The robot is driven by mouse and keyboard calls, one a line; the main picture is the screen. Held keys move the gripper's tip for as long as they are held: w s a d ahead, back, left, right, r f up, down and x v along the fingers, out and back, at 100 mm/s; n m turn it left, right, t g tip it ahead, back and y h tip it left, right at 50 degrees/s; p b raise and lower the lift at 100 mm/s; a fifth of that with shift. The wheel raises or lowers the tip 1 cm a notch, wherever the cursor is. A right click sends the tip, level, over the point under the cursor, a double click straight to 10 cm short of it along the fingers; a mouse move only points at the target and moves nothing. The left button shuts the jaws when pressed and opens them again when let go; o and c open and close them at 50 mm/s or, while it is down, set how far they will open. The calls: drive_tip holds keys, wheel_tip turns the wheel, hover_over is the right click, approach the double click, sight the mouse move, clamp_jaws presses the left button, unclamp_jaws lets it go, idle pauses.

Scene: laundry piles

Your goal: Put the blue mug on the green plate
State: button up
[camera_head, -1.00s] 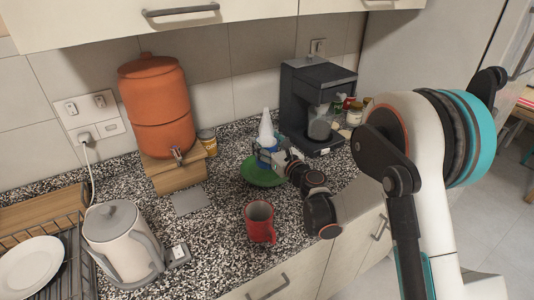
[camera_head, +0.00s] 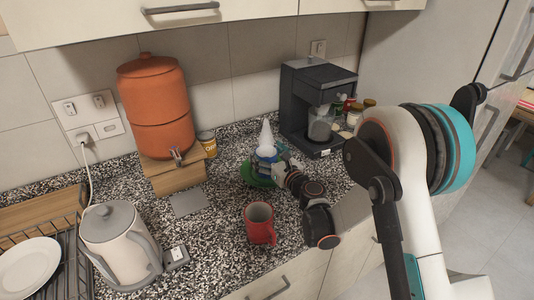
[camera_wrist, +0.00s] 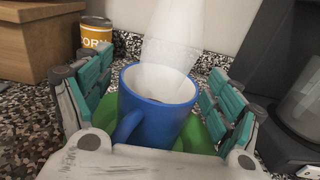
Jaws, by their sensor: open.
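The blue mug (camera_wrist: 156,104) is upright between the two fingers of my gripper (camera_wrist: 160,100) in the wrist view, its handle towards the camera. The fingers are open, one on each side, with gaps to the mug. The green plate (camera_wrist: 199,136) shows behind and on both sides of the mug, which appears to stand on it; the mug's base is hidden. In the head view, the mug (camera_head: 266,155) is over the green plate (camera_head: 253,178), with my gripper (camera_head: 275,161) at its right side, partly covering both.
A white cone-like object (camera_head: 266,135) rises just behind or above the mug. A red mug (camera_head: 259,223) stands nearer on the speckled counter. A black coffee maker (camera_head: 318,105) is behind right, with jars beside it. An orange dispenser (camera_head: 157,105) and yellow can (camera_head: 208,144) are left.

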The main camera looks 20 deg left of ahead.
drive_tip(key=shift+r, duration=0.1)
drive_tip(key=shift+s+d, duration=0.2)
drive_tip(key=shift+d, duration=0.05)
drive_tip(key=v, duration=0.9)
drive_tip(key=shift+s+d, duration=0.15)
drive_tip(key=shift+d, duration=0.05)
drive_tip(key=shift+b+v, duration=0.75)
drive_tip(key=shift+v, duration=0.2)
